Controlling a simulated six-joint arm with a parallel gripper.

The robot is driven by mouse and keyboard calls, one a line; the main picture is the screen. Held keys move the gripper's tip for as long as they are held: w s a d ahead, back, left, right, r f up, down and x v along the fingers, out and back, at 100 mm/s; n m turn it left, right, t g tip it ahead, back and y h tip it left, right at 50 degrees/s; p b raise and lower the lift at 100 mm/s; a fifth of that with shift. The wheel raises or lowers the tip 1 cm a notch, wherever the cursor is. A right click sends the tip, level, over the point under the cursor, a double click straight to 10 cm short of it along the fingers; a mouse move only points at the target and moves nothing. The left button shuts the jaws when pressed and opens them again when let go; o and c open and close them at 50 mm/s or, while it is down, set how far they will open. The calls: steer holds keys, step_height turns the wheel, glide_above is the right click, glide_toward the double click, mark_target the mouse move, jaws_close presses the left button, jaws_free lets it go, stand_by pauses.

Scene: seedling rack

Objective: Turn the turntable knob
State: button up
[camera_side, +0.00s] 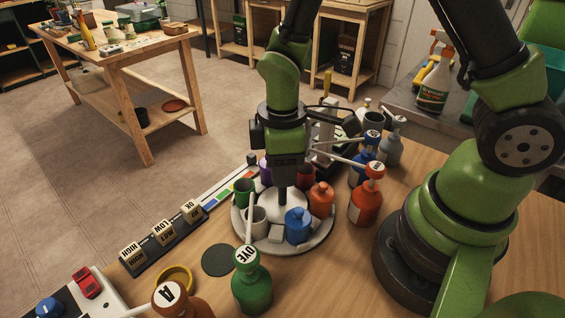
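The turntable (284,250) is a round white disc on the wooden table, ringed with small pots. A blue pot (297,226), an orange pot (321,200), a green pot (244,192) and a pale grey pot (257,222) stand on it. My gripper (283,195) points straight down over the middle of the disc, with its dark fingertips low at the raised white centre. The fingers appear as one narrow dark shape, so the gap between them does not show. I cannot make out the knob or whether the fingers touch it.
Dropper bottles stand close by: green (252,283) and brown (180,302) in front, orange-red (366,204) and blue (362,170) on the right. A block rack (163,245) and a black disc (219,260) lie left. A control box (85,300) sits front left.

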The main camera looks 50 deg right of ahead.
steer(key=shift+o, duration=1)
step_height(320, 180, up, 10)
steer(key=shift+f, duration=0.1)
steer(key=s+d+r+m+t+y, duration=0.2)
steer(key=s+r+m+t, duration=0.5)
steer(key=s+r+m, duration=0.4)
steer(key=shift+s+d+r+m, duration=0.25)
steer(key=shift+d+m, duration=0.4)
steer(key=shift+m, duration=0.45)
